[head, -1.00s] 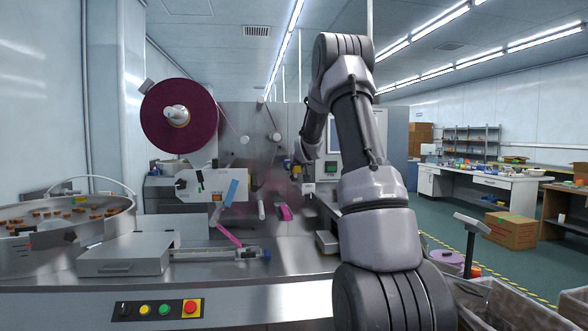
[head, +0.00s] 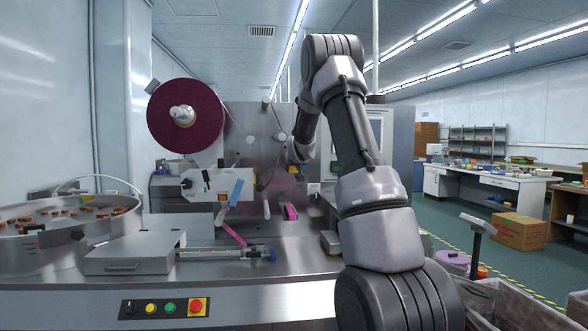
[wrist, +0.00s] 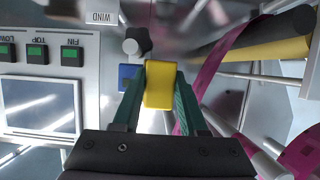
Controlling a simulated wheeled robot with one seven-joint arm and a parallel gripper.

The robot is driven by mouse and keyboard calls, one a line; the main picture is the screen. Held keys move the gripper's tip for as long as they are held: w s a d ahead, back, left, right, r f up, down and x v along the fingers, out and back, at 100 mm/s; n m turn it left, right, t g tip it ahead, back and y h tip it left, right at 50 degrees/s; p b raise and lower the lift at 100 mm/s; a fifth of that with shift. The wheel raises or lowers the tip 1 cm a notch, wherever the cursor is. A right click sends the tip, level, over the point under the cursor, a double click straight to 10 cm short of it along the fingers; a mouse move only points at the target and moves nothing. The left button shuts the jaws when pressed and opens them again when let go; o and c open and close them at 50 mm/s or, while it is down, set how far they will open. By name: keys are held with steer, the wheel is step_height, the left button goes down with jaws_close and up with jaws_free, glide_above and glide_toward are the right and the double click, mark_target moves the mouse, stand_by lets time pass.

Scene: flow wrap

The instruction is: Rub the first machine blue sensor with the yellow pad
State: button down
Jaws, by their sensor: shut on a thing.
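My gripper (wrist: 158,72) has green fingers and is shut on the yellow pad (wrist: 159,88), a small block, in the wrist view. A small blue block (wrist: 128,76), which looks like the blue sensor, sits just left of the fingers beside a dark knob. I cannot tell whether the pad touches it. In the head view the yellow pad (head: 293,168) is a small spot at the end of my arm, in front of the machine's upright panel. The blue block cannot be made out there.
A dark red film roll (head: 185,116) hangs at the left of the machine. Pink film (wrist: 215,75) and rollers lie close right of the fingers in the wrist view. A panel with green buttons (wrist: 72,54) is at the left. A steel box (head: 130,252) stands on the front deck.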

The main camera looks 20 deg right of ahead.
steer(key=shift+s+a, duration=0.25)
steer(key=shift+s, duration=0.7)
steer(key=shift+s+a, duration=0.3)
steer(key=shift+s, duration=0.6)
steer(key=shift+s+a, duration=0.25)
steer(key=shift+s, duration=0.7)
steer(key=s, duration=0.1)
steer(key=s+a, duration=0.1)
steer(key=s, duration=0.1)
steer(key=shift+w+d, duration=0.1)
steer(key=shift+w, duration=0.05)
steer(key=shift+w+d, duration=0.3)
steer(key=shift+w, duration=0.75)
steer(key=shift+w+d, duration=0.35)
steer(key=shift+w, duration=0.7)
steer(key=shift+w+d, duration=0.3)
steer(key=shift+w, duration=0.75)
steer(key=shift+w+d, duration=0.25)
steer(key=shift+w, duration=0.7)
steer(key=shift+s+d, duration=0.3)
steer(key=shift+d, duration=0.65)
steer(key=shift+s+d, duration=0.3)
steer(key=shift+d, duration=0.65)
